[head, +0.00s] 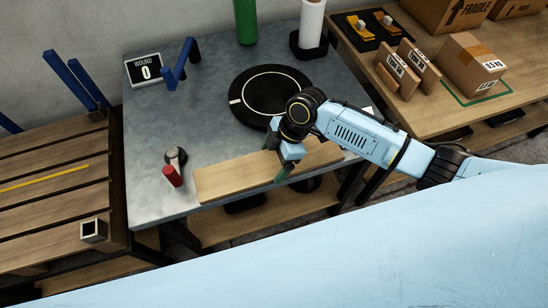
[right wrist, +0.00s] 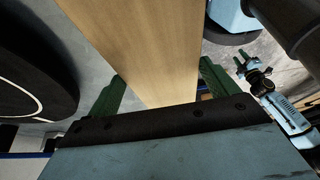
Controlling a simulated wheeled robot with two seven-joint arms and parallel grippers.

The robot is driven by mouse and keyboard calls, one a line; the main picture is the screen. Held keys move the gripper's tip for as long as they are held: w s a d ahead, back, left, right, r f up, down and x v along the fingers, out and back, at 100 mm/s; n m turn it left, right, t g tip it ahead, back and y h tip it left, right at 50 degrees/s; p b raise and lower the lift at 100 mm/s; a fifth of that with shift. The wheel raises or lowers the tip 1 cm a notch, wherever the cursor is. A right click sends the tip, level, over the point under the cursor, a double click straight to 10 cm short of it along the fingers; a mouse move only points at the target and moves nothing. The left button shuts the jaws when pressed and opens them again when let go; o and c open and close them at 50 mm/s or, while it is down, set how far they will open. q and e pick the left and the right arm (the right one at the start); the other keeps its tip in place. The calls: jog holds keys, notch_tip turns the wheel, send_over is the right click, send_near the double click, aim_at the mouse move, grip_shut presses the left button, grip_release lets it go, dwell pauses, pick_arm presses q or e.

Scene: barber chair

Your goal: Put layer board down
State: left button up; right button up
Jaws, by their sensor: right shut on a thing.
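The layer board (head: 232,177) is a long, flat, light wooden plank along the front edge of the grey metal table (head: 150,205). I cannot tell whether it rests on the table or is held just above it. My right gripper (head: 279,157) is shut across the board, right of its middle. In the right wrist view the board (right wrist: 145,45) runs between the two green fingers of this gripper (right wrist: 155,97). My left gripper (right wrist: 244,64) shows small in the right wrist view, with its fingers apart and empty; it is not in the head view.
A red-handled tool (head: 173,175) stands close to the board's left end. A black round turntable (head: 262,88) lies behind the board. A blue bracket (head: 180,65), a display (head: 144,70), a green cylinder (head: 245,22) and a white roll (head: 312,25) are farther back. Boxes (head: 467,65) sit right.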

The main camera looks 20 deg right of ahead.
pick_arm(q)
jog(key=shift+w, duration=0.2)
pick_arm(e)
jog(key=o, duration=1)
jog(key=shift+c, duration=0.2)
pick_arm(q)
jog(key=d+r+p, duration=0.2)
jog(key=d, duration=0.1)
jog(key=shift+r+h, duration=0.2)
jog(key=shift+h, duration=0.1)
pick_arm(e)
jog(key=v, duration=1.2)
pick_arm(q)
jog(key=shift+a, duration=0.2)
